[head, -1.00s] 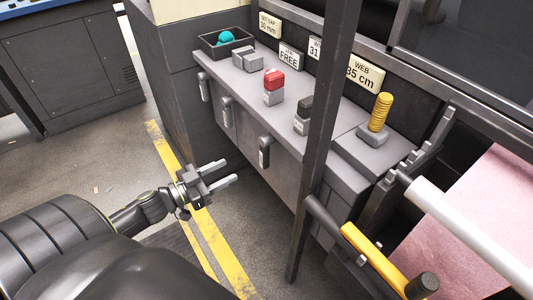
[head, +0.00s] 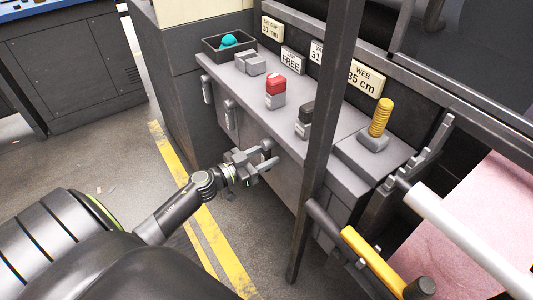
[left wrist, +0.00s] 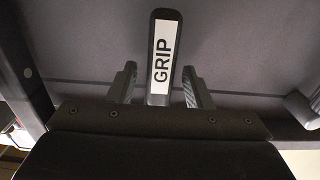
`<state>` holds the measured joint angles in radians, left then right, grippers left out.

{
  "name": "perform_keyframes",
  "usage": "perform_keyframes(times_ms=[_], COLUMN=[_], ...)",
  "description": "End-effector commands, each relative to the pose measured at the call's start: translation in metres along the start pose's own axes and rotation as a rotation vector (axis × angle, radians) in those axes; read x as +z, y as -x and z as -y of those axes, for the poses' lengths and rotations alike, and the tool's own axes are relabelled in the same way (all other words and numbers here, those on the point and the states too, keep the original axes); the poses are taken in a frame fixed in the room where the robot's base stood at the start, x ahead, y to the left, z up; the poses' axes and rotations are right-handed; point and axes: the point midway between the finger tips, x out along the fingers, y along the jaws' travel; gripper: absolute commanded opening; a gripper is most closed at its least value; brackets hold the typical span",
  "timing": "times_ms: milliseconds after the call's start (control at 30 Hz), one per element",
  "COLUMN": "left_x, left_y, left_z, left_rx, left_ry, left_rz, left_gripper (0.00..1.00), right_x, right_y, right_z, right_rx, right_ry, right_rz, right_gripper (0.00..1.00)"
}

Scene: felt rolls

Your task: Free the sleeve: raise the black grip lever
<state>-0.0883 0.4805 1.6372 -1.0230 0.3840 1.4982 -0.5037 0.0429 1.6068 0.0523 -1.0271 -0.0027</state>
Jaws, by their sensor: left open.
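The black grip lever (left wrist: 163,58) hangs on the front face of the grey machine bench, with a white GRIP label on it in the left wrist view. My left gripper (head: 267,155) is open at that front face. In the left wrist view my fingers (left wrist: 158,85) stand on either side of the lever's lower part, with a gap showing on each side. In the head view my gripper hides most of the lever. The sleeve cannot be made out for certain. My right gripper is not in view.
A dark upright post (head: 325,130) stands just right of my gripper. Two other levers hang to the left, one of them here (head: 207,90). A red-capped block (head: 276,90) and a yellow ribbed handle (head: 380,117) stand on the bench top (head: 240,85). Open floor lies to the left.

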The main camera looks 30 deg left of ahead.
Motion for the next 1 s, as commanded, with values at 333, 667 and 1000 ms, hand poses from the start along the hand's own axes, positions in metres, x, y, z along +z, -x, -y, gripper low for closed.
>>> perform_keyframes(times_ms=[333,667,1000], left_x=[0.0001,0.0,-0.0002], left_y=[-0.0081,-0.0078,-0.0077], left_z=[-0.0003,-0.0002,-0.0002], left_rx=[0.001,0.001,0.001], left_ry=[0.0,0.0,0.0], left_rz=[0.001,0.0,0.001], left_gripper=[0.45,0.1,0.0], right_x=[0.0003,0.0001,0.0], right_y=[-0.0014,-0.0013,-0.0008], right_z=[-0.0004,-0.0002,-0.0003], right_rx=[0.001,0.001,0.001], right_ry=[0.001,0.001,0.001], right_rz=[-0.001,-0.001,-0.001], right_gripper=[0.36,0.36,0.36])
